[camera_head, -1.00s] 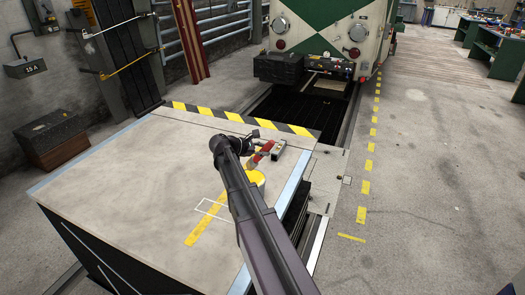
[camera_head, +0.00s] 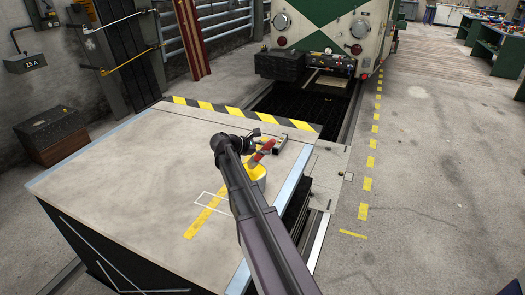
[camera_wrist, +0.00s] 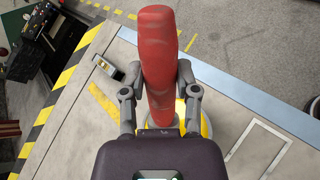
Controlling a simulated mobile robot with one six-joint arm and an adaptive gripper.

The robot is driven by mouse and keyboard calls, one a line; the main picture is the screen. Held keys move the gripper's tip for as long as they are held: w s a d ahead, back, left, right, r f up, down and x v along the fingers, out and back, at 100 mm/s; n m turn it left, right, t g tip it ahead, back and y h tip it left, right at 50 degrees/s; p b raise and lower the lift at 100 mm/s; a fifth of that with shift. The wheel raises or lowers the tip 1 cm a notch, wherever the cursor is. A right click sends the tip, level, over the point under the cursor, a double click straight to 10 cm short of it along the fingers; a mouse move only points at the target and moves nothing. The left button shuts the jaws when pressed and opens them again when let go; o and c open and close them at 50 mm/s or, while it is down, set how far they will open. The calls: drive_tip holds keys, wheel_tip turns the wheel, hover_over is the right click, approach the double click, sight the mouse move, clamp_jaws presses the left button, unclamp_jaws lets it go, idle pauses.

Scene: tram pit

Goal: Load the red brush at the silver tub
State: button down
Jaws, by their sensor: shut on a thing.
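The red brush (camera_head: 264,150) is held in my gripper (camera_wrist: 161,78). In the wrist view the red brush handle (camera_wrist: 158,45) stands between the two fingers, which are shut on it. Its bristle end is hidden behind my gripper. The silver tub (camera_head: 257,178) stands on the bench top, with yellow inside. My arm hides part of it in the head view. In the wrist view the tub's yellow inside (camera_wrist: 206,126) shows just behind and to the right of my gripper. I cannot tell whether the brush touches the tub.
A small grey box-like tool (camera_head: 279,144) lies on the bench top (camera_head: 120,180) beyond the tub; it also shows in the wrist view (camera_wrist: 106,67). A white outlined rectangle (camera_head: 211,203) and yellow stripe mark the top. A striped edge (camera_head: 240,118) borders the pit.

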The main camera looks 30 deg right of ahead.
drive_tip(key=shift+w+a, duration=0.1)
drive_tip(key=shift+w+a+r+n+g+h+b, duration=0.2)
drive_tip(key=shift+w+a+n+g+h+b, duration=0.1)
drive_tip(key=shift+w+a+n+h+b, duration=0.25)
drive_tip(key=shift+w+a+r+h+b, duration=0.25)
drive_tip(key=shift+w+h+b, duration=0.1)
drive_tip(key=shift+w+b, duration=0.1)
drive_tip(key=shift+f+b, duration=0.45)
drive_tip(key=shift+f, duration=0.05)
idle(1.3)
idle(1.5)
drive_tip(key=shift+r+p, duration=3.5)
